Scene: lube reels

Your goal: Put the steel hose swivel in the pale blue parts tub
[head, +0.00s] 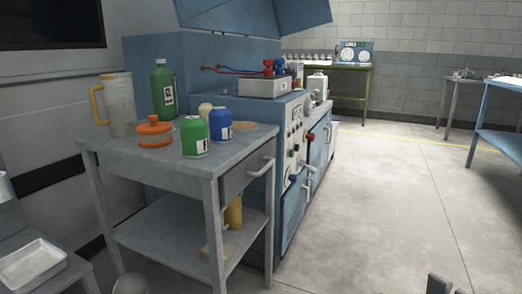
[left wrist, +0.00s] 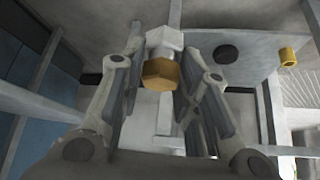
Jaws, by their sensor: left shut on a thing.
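The steel hose swivel (left wrist: 165,42) shows in the left wrist view as a pale faceted metal piece with a brass-coloured hex end (left wrist: 161,74) towards the camera. My left gripper (left wrist: 158,60) is shut on it, with a finger on each side. The swivel does not show in the head view, and I cannot make out the left fingers there. I cannot pick out the pale blue parts tub for sure in either view. A small dark grey piece at the head view's bottom right edge looks like the tip of my right gripper (head: 441,285); its jaw opening is not clear.
A metal tray (head: 32,265) lies at lower left. In the wrist view, a black disc (left wrist: 227,54) and yellow ring (left wrist: 288,57) show. Floor at right is clear.

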